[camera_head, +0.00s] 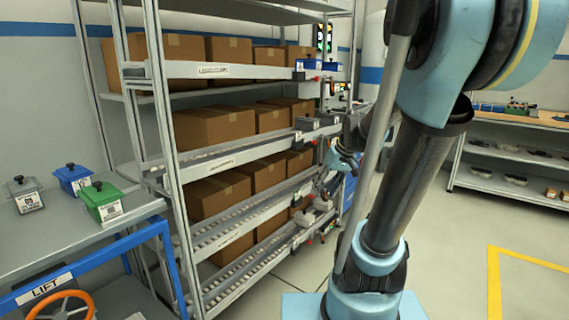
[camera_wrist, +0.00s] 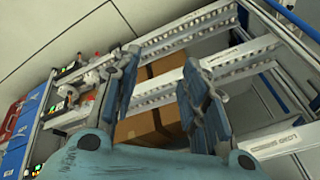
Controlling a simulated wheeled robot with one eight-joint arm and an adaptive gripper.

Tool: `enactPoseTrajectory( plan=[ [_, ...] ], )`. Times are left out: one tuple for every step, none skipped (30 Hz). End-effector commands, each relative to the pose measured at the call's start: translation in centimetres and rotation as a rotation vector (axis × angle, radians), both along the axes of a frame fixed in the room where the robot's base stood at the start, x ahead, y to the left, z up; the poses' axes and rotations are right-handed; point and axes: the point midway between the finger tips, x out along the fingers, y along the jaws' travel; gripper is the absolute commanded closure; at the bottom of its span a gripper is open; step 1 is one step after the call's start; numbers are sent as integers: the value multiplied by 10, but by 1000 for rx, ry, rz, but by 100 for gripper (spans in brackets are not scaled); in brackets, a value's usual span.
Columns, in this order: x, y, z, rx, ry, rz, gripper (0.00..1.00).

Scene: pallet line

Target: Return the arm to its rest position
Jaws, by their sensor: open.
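My arm (camera_head: 408,190) rises light blue and dark grey through the right middle of the head view, in front of the rack's right end. My gripper (camera_wrist: 160,64) shows in the wrist view with its two blue-grey fingers spread apart. Nothing is between the fingers; boxes and rack rails show behind the gap. In the head view a small light blue part shows beside the rack's right end, partly hidden by my arm; the fingers cannot be made out clearly there.
A flow rack (camera_head: 228,158) holds several cardboard boxes (camera_head: 214,127). Lidded boxes in grey (camera_head: 25,194), blue (camera_head: 73,178) and green (camera_head: 102,200) stand on a left table (camera_head: 60,240), above an orange wheel (camera_head: 62,305). A bench (camera_head: 515,160) stands back right. Floor with yellow marking (camera_head: 494,280) is clear.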

Motion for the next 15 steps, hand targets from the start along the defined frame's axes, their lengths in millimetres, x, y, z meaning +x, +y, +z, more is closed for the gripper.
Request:
enactPoseTrajectory(
  plan=[
    [-15, -1, -3, -16, 8, -11, 60],
    [-22, -3, -5, -27, 14, -21, 60],
    [-32, -5, -8, -41, 20, -33, 60],
    [-40, -7, -10, -52, 24, -43, 60],
    [-47, -8, -13, -62, 29, -51, 60],
    [-56, -10, -16, -77, 35, -64, 60],
    [-63, -12, -18, -87, 38, -72, 60],
    [-70, -14, -21, -98, 43, -82, 60],
    [-79, -16, -25, -111, 47, -93, 60],
    [-86, -18, -28, -123, 50, -104, 60],
    [-93, -20, -31, -133, 53, -113, 60],
    [-101, -23, -35, -148, 58, -127, 60],
    [-108, -25, -38, -158, 59, -135, 60],
    [-114, -28, -41, -169, 62, -146, 60],
    [-122, -30, -46, -182, 65, -157, 60]
  ],
)
